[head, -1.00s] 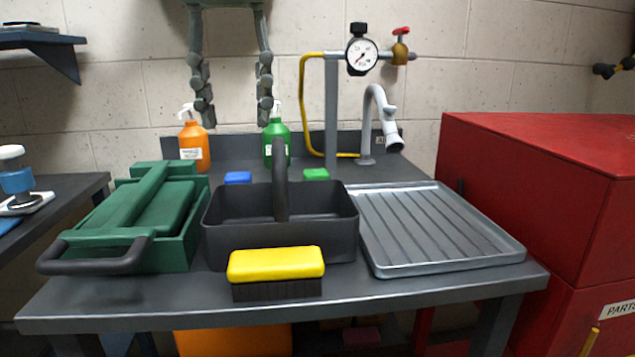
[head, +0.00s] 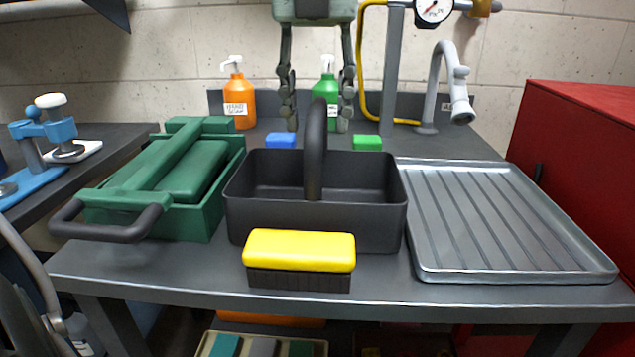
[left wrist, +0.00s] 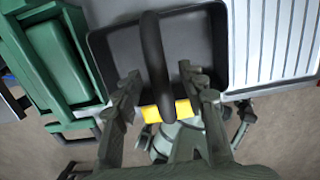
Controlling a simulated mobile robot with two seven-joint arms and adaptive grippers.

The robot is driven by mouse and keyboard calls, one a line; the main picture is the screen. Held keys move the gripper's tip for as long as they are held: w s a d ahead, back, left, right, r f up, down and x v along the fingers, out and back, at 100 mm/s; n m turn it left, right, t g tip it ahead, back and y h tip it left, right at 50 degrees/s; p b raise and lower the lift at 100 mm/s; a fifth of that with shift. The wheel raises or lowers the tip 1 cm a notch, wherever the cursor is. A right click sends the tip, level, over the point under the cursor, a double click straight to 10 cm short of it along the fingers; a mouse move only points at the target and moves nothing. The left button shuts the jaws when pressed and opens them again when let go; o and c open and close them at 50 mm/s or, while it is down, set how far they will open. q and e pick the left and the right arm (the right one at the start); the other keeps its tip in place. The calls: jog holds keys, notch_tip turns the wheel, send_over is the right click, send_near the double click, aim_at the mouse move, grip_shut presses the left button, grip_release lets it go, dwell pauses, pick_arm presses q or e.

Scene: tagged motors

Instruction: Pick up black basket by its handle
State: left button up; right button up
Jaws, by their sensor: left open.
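The black basket (head: 365,222) stands upright on the grey table, with its arched handle (head: 315,150) rising from the middle. My left gripper (head: 317,122) hangs down from the top of the head view, open and empty. Its two fingers appear on either side of the handle's upper part, and the handle's top shows between them. In the left wrist view, the basket (left wrist: 200,45) lies below the fingers, and the handle (left wrist: 153,50) runs between the open fingertips (left wrist: 159,75). I see no contact. My right gripper is not in view.
A yellow-topped brush (head: 299,252) stands in front of the basket. A green toolbox (head: 190,180) is close on the left, a ribbed metal tray (head: 505,215) close on the right. Orange (head: 238,95) and green (head: 328,85) pump bottles stand behind, near a grey tap (head: 440,85).

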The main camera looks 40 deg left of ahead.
pick_arm(q)
jog(key=shift+f, duration=0.1)
jog(key=shift+c, duration=0.2)
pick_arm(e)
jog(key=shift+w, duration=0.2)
pick_arm(q)
grip_shut()
jog(key=shift+w, duration=0.1)
notch_tip(320, 180, up, 10)
jog(key=shift+f+p, duration=0.1)
jog(key=shift+p, duration=0.35)
jog(key=shift+r, duration=0.4)
notch_tip(320, 180, up, 2)
jog(key=p, duration=0.2)
jog(key=shift+r+p, duration=0.25)
jog(key=shift+p, duration=0.15)
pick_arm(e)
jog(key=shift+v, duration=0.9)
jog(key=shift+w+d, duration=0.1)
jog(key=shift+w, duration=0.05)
